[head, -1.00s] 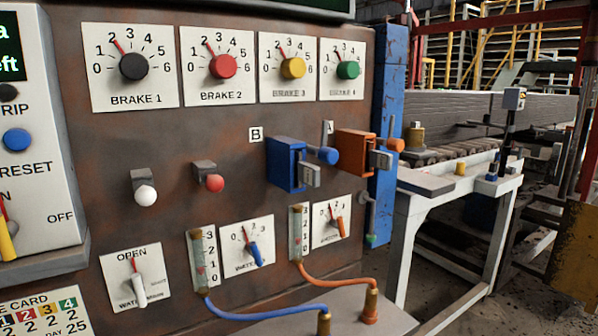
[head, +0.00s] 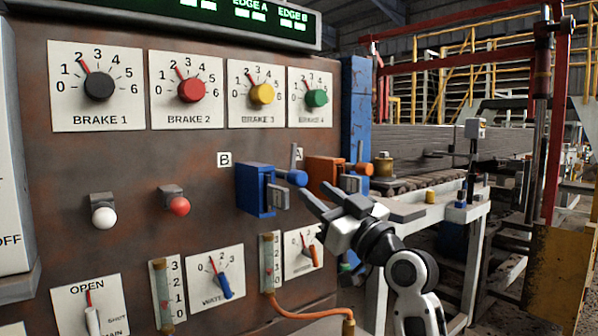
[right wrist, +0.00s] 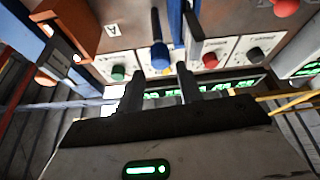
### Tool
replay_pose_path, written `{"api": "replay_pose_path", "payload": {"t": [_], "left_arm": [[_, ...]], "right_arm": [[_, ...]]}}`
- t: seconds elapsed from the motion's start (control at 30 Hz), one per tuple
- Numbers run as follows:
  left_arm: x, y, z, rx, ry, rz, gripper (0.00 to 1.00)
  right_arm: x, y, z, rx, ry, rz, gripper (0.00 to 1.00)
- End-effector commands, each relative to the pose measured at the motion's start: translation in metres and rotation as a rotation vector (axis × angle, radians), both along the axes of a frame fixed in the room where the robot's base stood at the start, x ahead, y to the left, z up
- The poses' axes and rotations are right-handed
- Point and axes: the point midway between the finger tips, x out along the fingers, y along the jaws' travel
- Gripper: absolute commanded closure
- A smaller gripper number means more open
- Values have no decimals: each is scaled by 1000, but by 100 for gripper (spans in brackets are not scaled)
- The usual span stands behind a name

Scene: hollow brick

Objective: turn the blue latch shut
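The blue latch (head: 256,190) is a blue box on the rusty panel under label B, with a grey plate at its front and a lever ending in a round blue knob (head: 297,178). My right gripper (head: 318,193) is open and empty, just right of and below the knob in the head view. In the right wrist view the blue knob (right wrist: 159,56) shows beyond the gap between the two spread fingers (right wrist: 160,78); I see no grip on it. My left gripper is not in view.
An orange latch (head: 322,170) sits close on the right, behind my right gripper. Brake dials (head: 191,90) line the panel above. White and red knobs (head: 180,206) stick out at left. An orange hose (head: 310,312) runs below. A white bench (head: 470,240) stands right.

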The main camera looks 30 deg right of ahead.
Motion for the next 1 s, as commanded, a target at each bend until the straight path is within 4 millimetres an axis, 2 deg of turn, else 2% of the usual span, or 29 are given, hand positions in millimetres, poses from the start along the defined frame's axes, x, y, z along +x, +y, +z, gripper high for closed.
{"api": "replay_pose_path", "payload": {"t": [0.1,0.3,0.5,0.73,0.77,0.87,1.0], "left_arm": [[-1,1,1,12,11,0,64],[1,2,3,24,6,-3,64],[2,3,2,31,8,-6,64],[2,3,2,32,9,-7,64],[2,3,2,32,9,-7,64],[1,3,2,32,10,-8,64],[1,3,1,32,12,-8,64]], "right_arm": [[23,3,13,5,-1,2,64],[49,6,22,2,0,0,64],[59,8,24,1,1,0,64],[59,8,23,0,1,0,64],[59,8,24,0,1,0,67],[59,8,23,0,1,0,95],[59,8,23,0,1,0,96]]}}
